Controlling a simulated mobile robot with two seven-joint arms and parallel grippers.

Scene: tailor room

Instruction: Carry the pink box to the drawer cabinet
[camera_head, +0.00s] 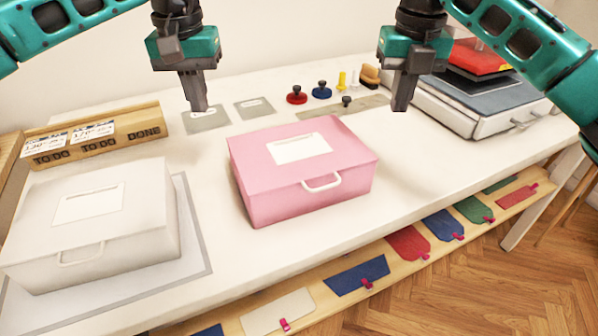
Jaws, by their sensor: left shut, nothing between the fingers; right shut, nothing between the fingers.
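The pink box (302,190) sits closed on the white table, near its middle. It has a white label on its lid and a pale handle on its front. My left gripper (202,108) is shut and empty, above and behind the box's left side, apart from it. My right gripper (400,107) is shut and empty, above and to the right of the box, apart from it. No drawer cabinet can be clearly made out in this view.
A white box (92,225) stands on a grey-edged mat at the left. A wooden TO DO/DONE holder (97,140) is behind it. Red and blue knobs (297,95) stand at the back. A press-like machine (478,105) is at the right. A shelf with fabric pieces (410,243) runs below the front edge.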

